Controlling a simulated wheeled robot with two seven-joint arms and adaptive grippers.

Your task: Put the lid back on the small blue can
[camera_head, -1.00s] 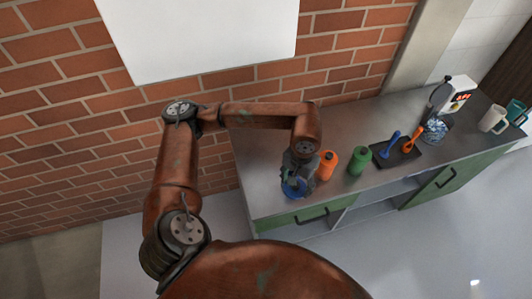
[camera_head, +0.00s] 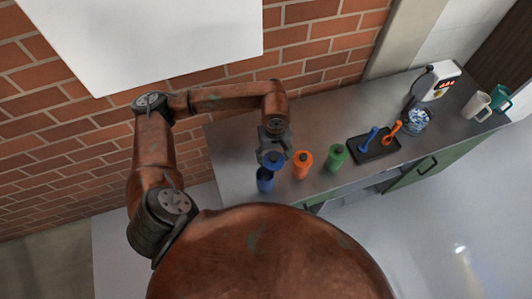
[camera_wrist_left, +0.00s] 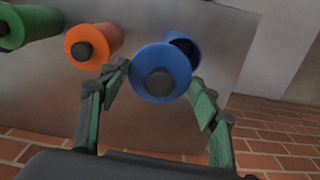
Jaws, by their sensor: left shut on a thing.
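The small blue can (camera_head: 265,182) stands at the left end of the counter. In the left wrist view the blue can (camera_wrist_left: 186,46) shows a dark open top, partly hidden behind the blue lid (camera_wrist_left: 148,66). The lid is a round disc with a dark knob. It also shows in the head view (camera_head: 273,161), raised above the can and slightly behind it in the picture. My left gripper (camera_head: 273,151) is shut on the lid, with its green-padded fingers (camera_wrist_left: 160,74) on either side in the wrist view. My right gripper is in neither view.
An orange can (camera_head: 302,165) stands close to the right of the blue can, and a green can (camera_head: 335,157) beyond it. A dark tray (camera_head: 364,153) with blue and orange tools lies further right. A brick wall (camera_head: 190,90) is behind the counter.

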